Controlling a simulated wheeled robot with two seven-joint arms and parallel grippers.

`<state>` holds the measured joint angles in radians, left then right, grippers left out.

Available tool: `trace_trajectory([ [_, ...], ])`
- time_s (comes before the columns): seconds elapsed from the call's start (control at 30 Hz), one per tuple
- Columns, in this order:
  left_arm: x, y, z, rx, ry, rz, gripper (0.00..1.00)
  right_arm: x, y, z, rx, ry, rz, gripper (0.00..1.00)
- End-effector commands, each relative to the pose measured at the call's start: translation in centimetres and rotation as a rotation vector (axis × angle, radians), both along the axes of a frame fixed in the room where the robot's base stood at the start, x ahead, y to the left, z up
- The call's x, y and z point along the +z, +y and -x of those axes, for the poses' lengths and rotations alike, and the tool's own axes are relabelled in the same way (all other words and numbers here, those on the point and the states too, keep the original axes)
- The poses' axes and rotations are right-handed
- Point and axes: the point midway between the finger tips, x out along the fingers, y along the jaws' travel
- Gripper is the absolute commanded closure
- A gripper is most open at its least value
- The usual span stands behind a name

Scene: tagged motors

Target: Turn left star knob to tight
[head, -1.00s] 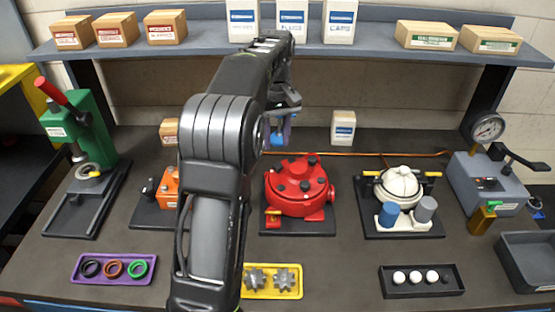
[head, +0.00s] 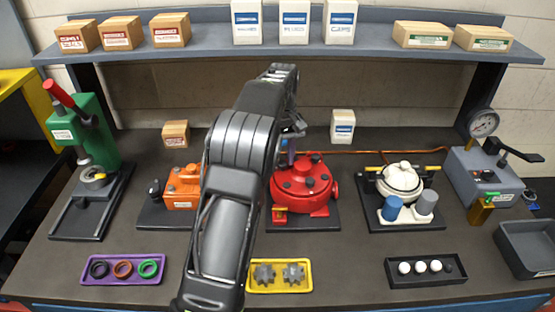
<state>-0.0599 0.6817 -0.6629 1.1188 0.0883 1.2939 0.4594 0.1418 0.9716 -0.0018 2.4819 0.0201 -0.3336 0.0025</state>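The red round motor (head: 303,183) stands on a dark base plate at mid-bench, with several dark knobs on its top. The orange motor (head: 184,189) is left of my arm, partly covered by it, with a black knob (head: 155,189) at its left end. I cannot tell which knob is the left star knob. My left arm rises from the bottom across the middle, and its gripper (head: 288,152) is at the far left edge of the red motor. The gripper is mostly hidden by the arm, so its fingers and any contact do not show clearly. My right gripper is out of view.
A yellow tray (head: 308,289) with grey star-shaped pieces, a purple tray (head: 92,281) with rings and a black tray (head: 429,282) stand at the front. A white motor (head: 398,180) is right of the red one. The green press (head: 92,132) is left.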

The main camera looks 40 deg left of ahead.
Motion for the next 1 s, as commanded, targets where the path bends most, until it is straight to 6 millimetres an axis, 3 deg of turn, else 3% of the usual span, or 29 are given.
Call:
trace_trajectory([
  [0.27,-0.13,-0.02,-0.07,0.000,-0.001,-0.001,0.67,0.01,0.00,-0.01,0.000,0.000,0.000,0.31],
  [0.67,-0.09,-0.02,-0.05,0.000,0.000,0.000,1.00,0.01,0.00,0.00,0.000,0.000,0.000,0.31],
  [1.0,-0.07,-0.03,-0.05,-0.003,0.000,0.000,1.00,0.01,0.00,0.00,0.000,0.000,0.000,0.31],
])
